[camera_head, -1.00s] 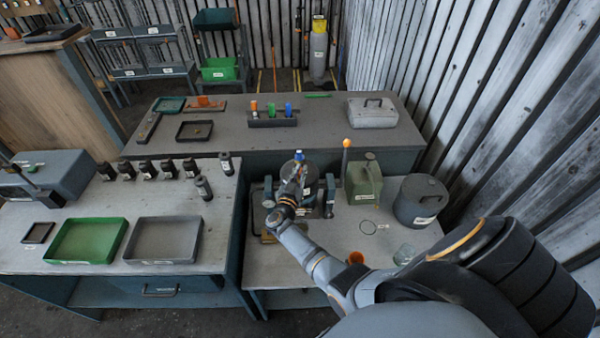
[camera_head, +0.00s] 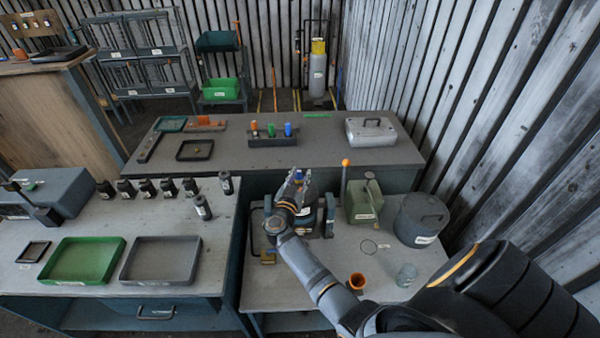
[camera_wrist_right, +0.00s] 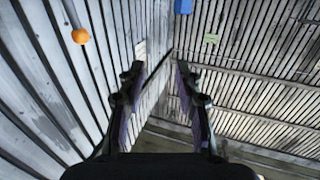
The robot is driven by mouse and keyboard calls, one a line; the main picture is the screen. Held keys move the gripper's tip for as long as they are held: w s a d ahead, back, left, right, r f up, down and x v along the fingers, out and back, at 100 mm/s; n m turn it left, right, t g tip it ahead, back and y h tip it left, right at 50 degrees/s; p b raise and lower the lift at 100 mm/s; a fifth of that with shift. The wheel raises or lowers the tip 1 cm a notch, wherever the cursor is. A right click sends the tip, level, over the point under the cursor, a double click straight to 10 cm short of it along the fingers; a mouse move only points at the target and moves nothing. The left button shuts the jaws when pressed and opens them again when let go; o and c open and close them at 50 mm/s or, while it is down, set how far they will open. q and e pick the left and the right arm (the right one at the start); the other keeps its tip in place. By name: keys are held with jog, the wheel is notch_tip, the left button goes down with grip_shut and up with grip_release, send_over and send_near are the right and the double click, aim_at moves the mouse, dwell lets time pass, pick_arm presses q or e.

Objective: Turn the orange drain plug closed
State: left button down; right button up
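The blower housing (camera_head: 310,222) is a dark round body on the right-hand bench, partly hidden behind my right arm. A blue part (camera_head: 299,175) shows at its top, beside my right gripper. My right gripper (camera_head: 294,184) is above the housing. In the right wrist view its two fingers (camera_wrist_right: 160,88) stand apart with nothing between them. I cannot make out the orange drain plug in either view; my arm covers part of the housing. My left gripper is not in view.
An upright lever with an orange knob (camera_head: 346,162) stands right of the housing; the knob also shows in the wrist view (camera_wrist_right: 80,36).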

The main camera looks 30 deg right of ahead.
jog(key=shift+r, duration=1.2)
